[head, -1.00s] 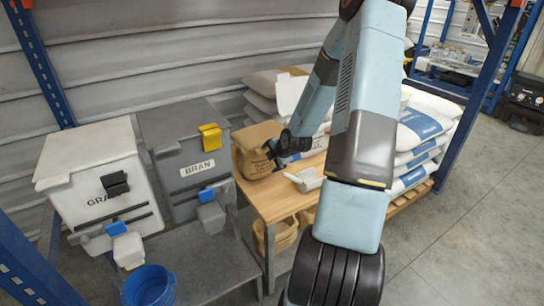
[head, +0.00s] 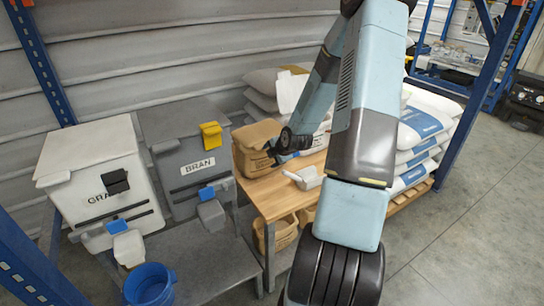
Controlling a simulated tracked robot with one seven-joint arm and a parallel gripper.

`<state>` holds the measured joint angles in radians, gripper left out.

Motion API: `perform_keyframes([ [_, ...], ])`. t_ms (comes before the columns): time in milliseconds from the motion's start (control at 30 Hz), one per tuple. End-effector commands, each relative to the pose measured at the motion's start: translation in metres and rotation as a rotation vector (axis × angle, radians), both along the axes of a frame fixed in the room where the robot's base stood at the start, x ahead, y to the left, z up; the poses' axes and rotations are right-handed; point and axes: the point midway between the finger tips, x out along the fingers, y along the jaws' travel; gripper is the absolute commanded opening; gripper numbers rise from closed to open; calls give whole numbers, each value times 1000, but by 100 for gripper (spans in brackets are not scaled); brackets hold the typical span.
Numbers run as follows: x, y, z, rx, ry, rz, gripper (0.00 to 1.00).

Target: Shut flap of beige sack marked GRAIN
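A beige-brown sack (head: 254,148) stands at the back left of the wooden table (head: 283,193). Its top face shows as a flat tan panel; any marking on its front is too small to read. My gripper (head: 274,155) is at the sack's right front side, seen small and dark. Whether it touches the sack, and how its fingers stand, I cannot tell. My arm comes down from the top of the view and hides part of the table behind it.
A white scoop (head: 305,178) lies on the table, right of my gripper. White sacks (head: 420,130) are stacked at the right. A GRAIN bin (head: 95,175) and a BRAN bin (head: 185,150) stand left, with a blue bucket (head: 149,286) in front. More brown sacks (head: 283,233) sit under the table.

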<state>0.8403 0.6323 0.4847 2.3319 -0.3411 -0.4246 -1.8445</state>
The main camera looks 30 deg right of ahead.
Motion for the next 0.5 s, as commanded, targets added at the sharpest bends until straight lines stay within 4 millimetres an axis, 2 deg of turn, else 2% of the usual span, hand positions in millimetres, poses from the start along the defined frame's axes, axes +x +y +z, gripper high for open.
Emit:
perform_keyframes([
  [33,-4,0,-6,5,17,-3,47],
  [100,-4,-1,-5,5,16,-3,40],
  [500,-4,-1,2,1,4,-1,40],
])
